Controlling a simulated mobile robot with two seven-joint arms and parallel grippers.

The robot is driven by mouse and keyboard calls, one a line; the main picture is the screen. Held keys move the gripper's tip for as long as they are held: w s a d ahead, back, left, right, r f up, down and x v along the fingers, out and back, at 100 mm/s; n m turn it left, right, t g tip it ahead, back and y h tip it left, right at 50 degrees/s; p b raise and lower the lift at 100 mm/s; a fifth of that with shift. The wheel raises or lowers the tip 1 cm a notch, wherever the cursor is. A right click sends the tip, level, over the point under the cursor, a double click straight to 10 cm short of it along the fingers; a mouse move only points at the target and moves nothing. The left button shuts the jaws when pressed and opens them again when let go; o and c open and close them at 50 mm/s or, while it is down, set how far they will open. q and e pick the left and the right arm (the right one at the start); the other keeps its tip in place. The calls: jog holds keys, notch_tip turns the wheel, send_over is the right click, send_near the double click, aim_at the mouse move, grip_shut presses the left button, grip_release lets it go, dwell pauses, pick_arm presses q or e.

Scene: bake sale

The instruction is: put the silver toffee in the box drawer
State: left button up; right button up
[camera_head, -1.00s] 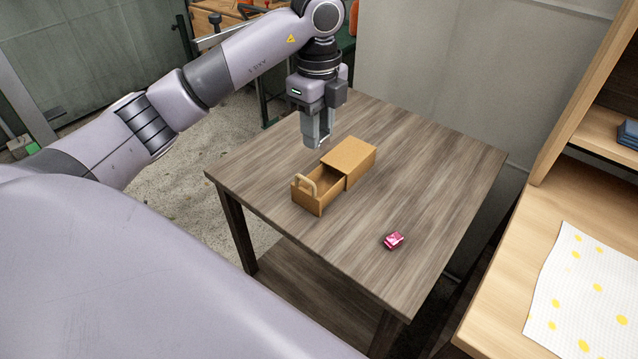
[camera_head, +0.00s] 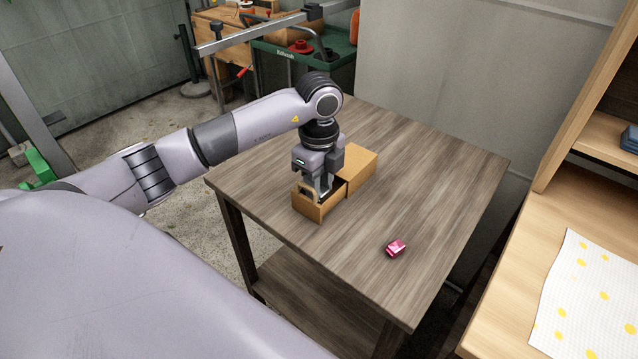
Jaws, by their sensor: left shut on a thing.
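A small brown box (camera_head: 358,163) stands on the dark wooden table, with its drawer (camera_head: 318,212) pulled out toward the front left. My right gripper is out of view.
A pink wrapped sweet (camera_head: 396,248) lies on the table (camera_head: 440,190) to the right of the box. The table's right half is otherwise clear. A light wooden shelf unit with a yellow-dotted cloth (camera_head: 590,295) stands at the right. A wall is behind.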

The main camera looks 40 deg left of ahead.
pick_arm(q)
jog(key=shift+f, duration=0.1)
jog(key=shift+f, duration=0.15)
jog(key=o, duration=0.5)
jog(key=shift+r, duration=0.35)
notch_tip(320, 180, up, 12)
jog(key=shift+f+p, duration=0.1)
jog(key=shift+p, duration=0.4)
